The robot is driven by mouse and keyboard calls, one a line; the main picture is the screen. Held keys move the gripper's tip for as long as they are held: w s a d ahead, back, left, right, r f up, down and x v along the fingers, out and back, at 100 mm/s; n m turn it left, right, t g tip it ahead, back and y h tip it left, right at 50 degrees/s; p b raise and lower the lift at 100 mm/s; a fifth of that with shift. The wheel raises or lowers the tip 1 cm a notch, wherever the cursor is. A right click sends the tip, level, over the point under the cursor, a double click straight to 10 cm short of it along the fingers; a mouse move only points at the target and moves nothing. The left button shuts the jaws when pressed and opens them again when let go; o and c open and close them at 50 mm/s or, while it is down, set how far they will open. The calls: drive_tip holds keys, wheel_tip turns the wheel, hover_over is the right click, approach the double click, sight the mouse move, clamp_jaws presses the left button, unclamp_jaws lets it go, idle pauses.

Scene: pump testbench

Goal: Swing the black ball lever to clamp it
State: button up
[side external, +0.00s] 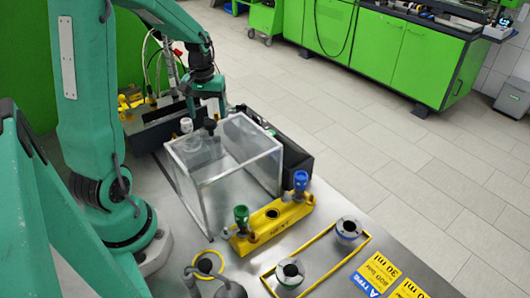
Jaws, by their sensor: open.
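My gripper (207,109) points down at the back of the bench, above the far left part of the clear box (229,168). Its fingers are apart. A small black knob-like piece (210,125) shows just below the fingers and looks like the black ball of the lever. I cannot tell whether the fingers touch it or stand around it. The rest of the lever is hidden or too small to make out. A pale round knob (186,125) stands to the left of the black one.
The clear box stands close in front of my gripper. A yellow block (270,222) with a green-topped fitting (241,217) and a blue-topped fitting (300,181) sits in front of it. Two metal cylinders, a yellow frame (314,258) and yellow labels (379,272) lie at the front right.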

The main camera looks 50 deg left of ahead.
sight(208, 118)
drive_tip(key=shift+r, duration=2.2)
drive_tip(key=shift+d+r, duration=0.3)
drive_tip(key=shift+d, duration=0.05)
drive_tip(key=s+d+r+m+t, duration=0.1)
drive_tip(key=s+d+r+m, duration=0.2)
drive_tip(key=d, duration=0.3)
drive_tip(key=s+d+r+m+t, duration=0.2)
drive_tip(key=d+r+m, duration=0.1)
drive_tip(key=d, duration=0.3)
drive_tip(key=s+d+r+m+t, duration=0.2)
drive_tip(key=s+d+r, duration=0.1)
drive_tip(key=d, duration=0.4)
drive_tip(key=shift+s+m, duration=0.35)
drive_tip(key=shift+m, duration=0.05)
drive_tip(key=shift+s+d+t, duration=0.3)
drive_tip(key=shift+s+d, duration=0.1)
